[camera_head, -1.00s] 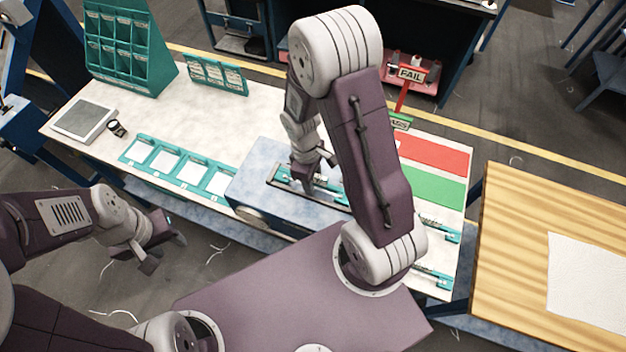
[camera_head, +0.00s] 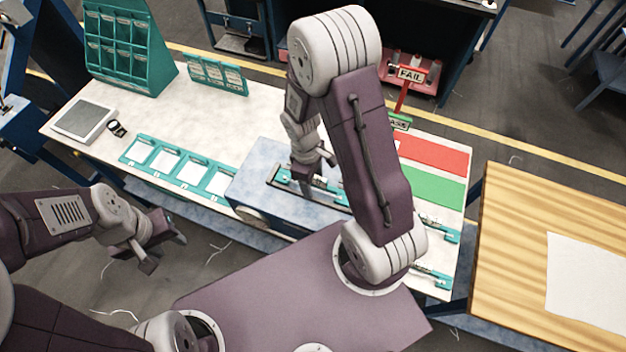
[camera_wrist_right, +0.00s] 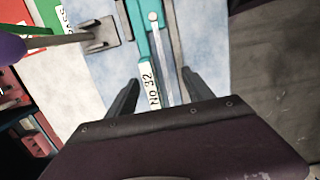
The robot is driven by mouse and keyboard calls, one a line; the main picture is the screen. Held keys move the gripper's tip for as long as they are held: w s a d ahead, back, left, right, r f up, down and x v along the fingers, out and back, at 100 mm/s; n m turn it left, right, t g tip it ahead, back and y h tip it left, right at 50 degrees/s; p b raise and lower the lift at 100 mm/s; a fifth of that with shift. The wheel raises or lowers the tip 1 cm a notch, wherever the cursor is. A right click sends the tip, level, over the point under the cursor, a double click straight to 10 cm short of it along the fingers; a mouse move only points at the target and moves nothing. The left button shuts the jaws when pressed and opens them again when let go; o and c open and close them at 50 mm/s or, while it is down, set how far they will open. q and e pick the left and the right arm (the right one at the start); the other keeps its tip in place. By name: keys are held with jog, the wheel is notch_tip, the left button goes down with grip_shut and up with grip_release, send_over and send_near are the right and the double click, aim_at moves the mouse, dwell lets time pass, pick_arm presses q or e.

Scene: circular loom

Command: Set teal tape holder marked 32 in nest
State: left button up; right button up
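The teal tape holder marked 32 (camera_head: 325,193) lies on a blue-grey block (camera_head: 262,165), along a dark-edged nest (camera_head: 270,182). In the right wrist view the holder (camera_wrist_right: 153,62) shows its white "NO 32" label, with a dark rail (camera_wrist_right: 174,45) beside it. My right gripper (camera_head: 312,178) is just above the holder. In the wrist view its two fingers (camera_wrist_right: 160,92) stand apart on either side of the holder, with gaps showing. Whether the holder is fully seated cannot be told. My left gripper (camera_head: 164,252) is open and empty, off the table's front edge.
Teal trays with white pads (camera_head: 165,163) lie left of the block. More teal holders (camera_head: 440,230) lie at the right front. A wooden table (camera_head: 510,240) stands right.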

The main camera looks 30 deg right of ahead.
jog(key=shift+s, duration=0.1)
dwell(0.3)
notch_tip(320, 180, up, 9)
jog(key=w+b, duration=0.1)
jog(key=shift+a, duration=0.35)
dwell(0.7)
